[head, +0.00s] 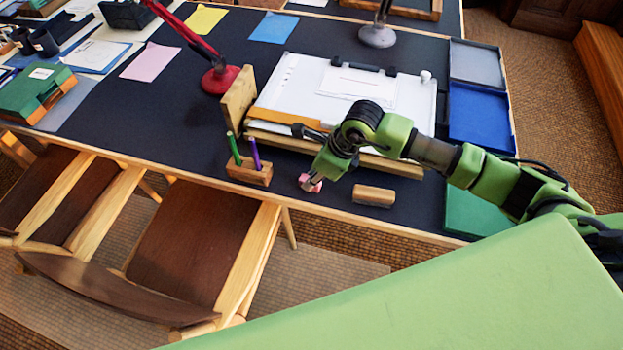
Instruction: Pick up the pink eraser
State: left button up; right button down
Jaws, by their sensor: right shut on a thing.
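The pink eraser (317,187) is a small block near the front edge of the dark table top (100,105), between a wooden pencil holder and a wooden block. My right gripper (311,181) reaches down over it from the right and is shut on it. The fingers hide part of the eraser. I cannot tell whether the eraser touches the table or is slightly above it. My left gripper is not in view.
The wooden holder (250,173) with green and purple pencils stands close on the left. The wooden block (374,195) lies close on the right. Behind is a drafting board (290,85). A red lamp (220,81) and coloured trays (480,115) flank it. Chairs (190,240) stand in front.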

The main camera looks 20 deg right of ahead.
jog(key=shift+w+r, duration=0.1)
jog(key=shift+r, duration=0.5)
jog(key=s+a+r+b, duration=0.3)
jog(key=s+a+r, duration=0.7)
jog(key=r, duration=0.1)
jog(key=shift+r, duration=0.4)
jog(key=shift+w, duration=0.1)
